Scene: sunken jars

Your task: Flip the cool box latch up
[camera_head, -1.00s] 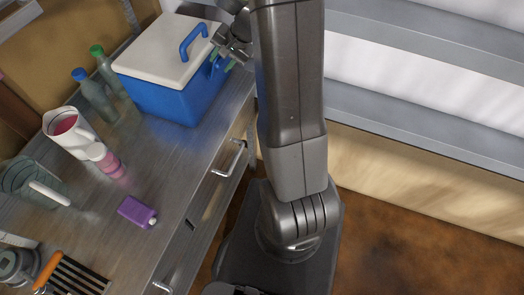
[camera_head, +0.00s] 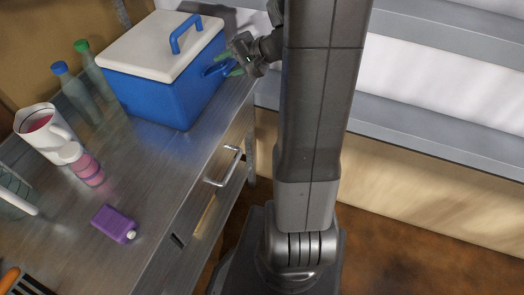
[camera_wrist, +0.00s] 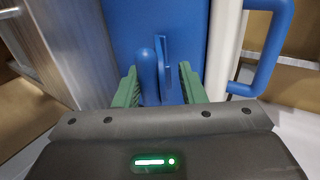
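The cool box (camera_head: 160,95) has a blue body and a white lid (camera_head: 150,45) with a blue handle on top. It stands on the metal worktop, lid closed. A blue latch-like part (camera_head: 214,70) sticks out from its right side. My gripper (camera_head: 230,66) is beside that side. In the wrist view the green fingers (camera_wrist: 158,88) are apart, with the blue latch (camera_wrist: 164,65) and a rounded blue post (camera_wrist: 148,75) between them. I see a gap to each finger. The lid edge (camera_wrist: 222,50) shows to the right of the fingers. Whether the fingers touch the box is unclear.
Drawer handles (camera_head: 224,167) stick out at the front. Shelves (camera_head: 430,115) are on the right.

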